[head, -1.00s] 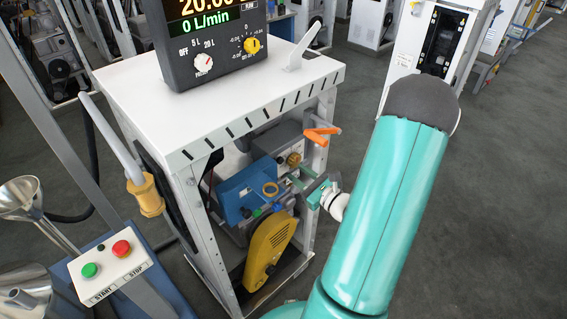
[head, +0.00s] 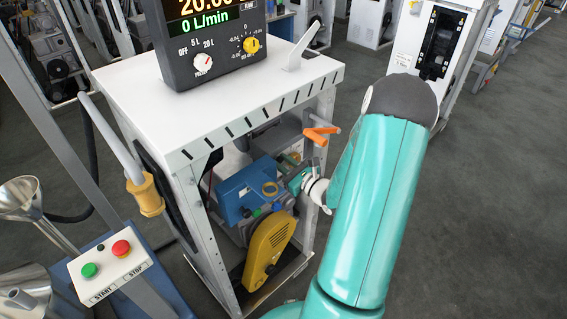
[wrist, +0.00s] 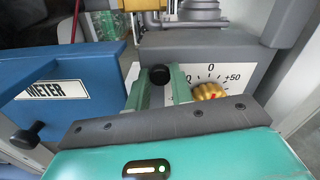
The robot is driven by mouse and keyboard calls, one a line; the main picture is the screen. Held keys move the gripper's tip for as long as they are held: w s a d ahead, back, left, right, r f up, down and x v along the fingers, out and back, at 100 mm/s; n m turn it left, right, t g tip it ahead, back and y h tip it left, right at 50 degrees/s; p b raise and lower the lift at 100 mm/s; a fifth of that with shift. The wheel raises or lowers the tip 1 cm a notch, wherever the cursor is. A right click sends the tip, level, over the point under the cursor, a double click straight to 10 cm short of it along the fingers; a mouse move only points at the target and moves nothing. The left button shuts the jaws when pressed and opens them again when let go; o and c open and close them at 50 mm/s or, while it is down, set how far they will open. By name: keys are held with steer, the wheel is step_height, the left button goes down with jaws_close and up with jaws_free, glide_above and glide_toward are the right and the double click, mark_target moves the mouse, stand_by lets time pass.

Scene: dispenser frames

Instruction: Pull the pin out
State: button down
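A black round knob (wrist: 160,75), which looks like the head of the pin, shows in the wrist view in front of the grey housing. My gripper (wrist: 159,92) has its two teal fingers apart, one on each side of this knob. I cannot tell whether they touch it. A second black knob (wrist: 25,134) sticks out below the METER label on the blue box (wrist: 60,95). In the head view my gripper (head: 300,182) is inside the white-topped cart, beside the blue box (head: 240,190), and its fingertips are partly hidden.
A gold dial knob (wrist: 209,91) sits close right of the fingers. In the head view an orange handle (head: 321,136) is just above my gripper and a yellow guard (head: 268,250) below it.

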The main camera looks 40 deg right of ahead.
steer(key=shift+s, duration=1.1)
steer(key=c, duration=1.5)
jaws_free()
steer(key=shift+s, duration=0.2)
steer(key=shift+w, duration=0.2)
steer(key=s, duration=1.3)
steer(key=shift+s+d, duration=0.2)
steer(key=shift+s, duration=0.2)
steer(key=shift+s, duration=0.1)
